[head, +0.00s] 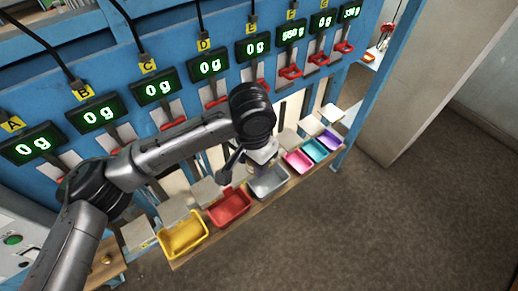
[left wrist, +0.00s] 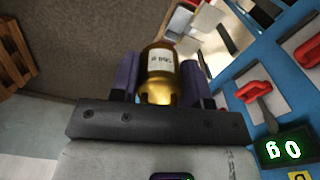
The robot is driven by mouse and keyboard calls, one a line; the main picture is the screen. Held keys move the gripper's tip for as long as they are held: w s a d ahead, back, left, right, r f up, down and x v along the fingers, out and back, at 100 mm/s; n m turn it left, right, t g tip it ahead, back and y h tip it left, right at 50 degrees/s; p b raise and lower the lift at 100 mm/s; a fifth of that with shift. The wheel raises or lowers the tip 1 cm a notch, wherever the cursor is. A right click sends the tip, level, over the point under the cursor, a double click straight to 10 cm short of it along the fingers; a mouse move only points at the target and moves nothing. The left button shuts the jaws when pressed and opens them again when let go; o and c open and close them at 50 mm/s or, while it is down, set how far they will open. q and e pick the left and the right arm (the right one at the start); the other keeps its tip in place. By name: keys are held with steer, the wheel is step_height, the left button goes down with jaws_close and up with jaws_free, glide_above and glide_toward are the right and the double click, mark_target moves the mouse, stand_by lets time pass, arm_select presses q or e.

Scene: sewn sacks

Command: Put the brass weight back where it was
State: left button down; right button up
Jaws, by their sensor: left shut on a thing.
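The brass weight (left wrist: 160,72) is a gold cylinder with a pale label. In the left wrist view it sits between the two dark fingers of my left gripper (left wrist: 162,75), which is shut on it. In the head view my left gripper (head: 262,152) is over the row of trays, just above the grey tray (head: 269,181). The weight is hidden there by the gripper and arm. My right gripper is not in view.
A blue rack carries several green displays; most read 0 g, and two towards the right show other values. Red handles sit beneath. Yellow (head: 183,234), red (head: 229,207), pink (head: 298,160) and purple (head: 329,138) trays line the wooden ledge. A small brass object (head: 107,259) stands lower left.

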arm_select(q)
step_height(320, 180, down, 6)
steer(key=s+a+m, duration=0.1)
steer(key=a+m, duration=0.1)
steer(key=m, duration=0.7)
steer(key=shift+s+a, duration=0.4)
steer(key=shift+r, duration=0.1)
steer(key=s+r+n, duration=0.2)
steer(key=s+n, duration=0.4)
steer(key=n, duration=0.8)
steer(key=s+a+r+n, duration=0.1)
steer(key=s+a+n, duration=0.1)
steer(key=a, duration=1.3)
steer(key=shift+s+n, duration=0.4)
steer(key=shift+s, duration=0.1)
